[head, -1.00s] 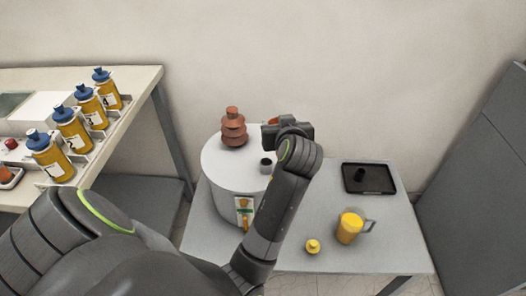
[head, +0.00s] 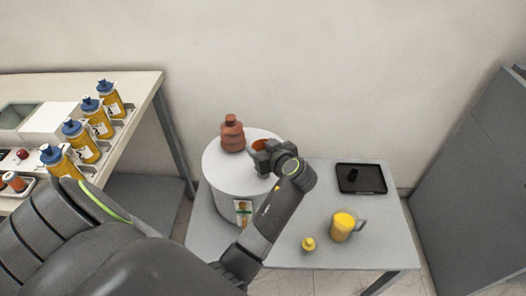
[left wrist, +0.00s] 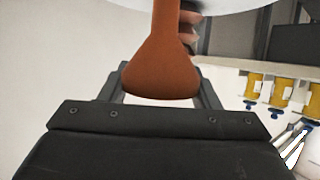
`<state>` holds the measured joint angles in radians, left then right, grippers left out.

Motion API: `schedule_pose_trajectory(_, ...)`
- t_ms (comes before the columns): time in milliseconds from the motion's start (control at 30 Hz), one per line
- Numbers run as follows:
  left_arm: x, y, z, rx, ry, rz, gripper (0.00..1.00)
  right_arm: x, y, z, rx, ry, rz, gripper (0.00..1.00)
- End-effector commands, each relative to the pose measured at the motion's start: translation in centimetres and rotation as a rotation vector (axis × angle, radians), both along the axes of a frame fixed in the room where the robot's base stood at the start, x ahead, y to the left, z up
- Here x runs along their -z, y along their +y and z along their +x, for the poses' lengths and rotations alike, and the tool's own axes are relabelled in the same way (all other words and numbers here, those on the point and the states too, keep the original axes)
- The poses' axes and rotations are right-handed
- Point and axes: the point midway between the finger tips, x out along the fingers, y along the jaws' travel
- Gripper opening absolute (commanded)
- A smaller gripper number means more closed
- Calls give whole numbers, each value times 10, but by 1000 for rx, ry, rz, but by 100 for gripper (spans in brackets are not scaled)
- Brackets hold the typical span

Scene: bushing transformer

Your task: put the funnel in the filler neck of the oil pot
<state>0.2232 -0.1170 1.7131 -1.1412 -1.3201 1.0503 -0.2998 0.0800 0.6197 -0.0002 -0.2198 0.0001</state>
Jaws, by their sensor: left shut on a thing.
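The oil pot (head: 222,180) is a wide pale cylinder on the grey table, with a brown ribbed bushing (head: 232,135) on its lid. My left gripper (head: 263,150) is over the right part of the lid, shut on the orange-brown funnel (head: 259,145). In the left wrist view the funnel (left wrist: 162,65) sits between the fingers, its wide end towards the camera and its narrow part reaching towards the pale lid. The filler neck is hidden behind my gripper in the head view, so I cannot tell whether the funnel tip touches it. My right gripper is not in view.
A jug of yellow liquid (head: 342,227) and a small yellow object (head: 308,244) stand at the table's front right. A black tray (head: 372,178) with a dark piece lies behind them. Several blue-capped bottles (head: 98,117) stand on the left bench. A grey cabinet (head: 470,170) is at right.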

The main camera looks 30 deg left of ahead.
Motion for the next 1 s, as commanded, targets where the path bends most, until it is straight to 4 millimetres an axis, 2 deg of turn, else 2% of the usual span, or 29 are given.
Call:
schedule_pose_trajectory(133,18,0,0,0,3,2,35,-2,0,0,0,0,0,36)
schedule_pose_trajectory(500,23,0,0,0,0,1,35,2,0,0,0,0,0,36)
schedule_pose_trajectory(533,23,0,0,0,0,1,58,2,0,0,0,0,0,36)
schedule_pose_trajectory(700,22,0,0,0,0,0,78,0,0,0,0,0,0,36)
schedule_pose_trajectory(1000,21,0,0,0,1,0,78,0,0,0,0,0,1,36)
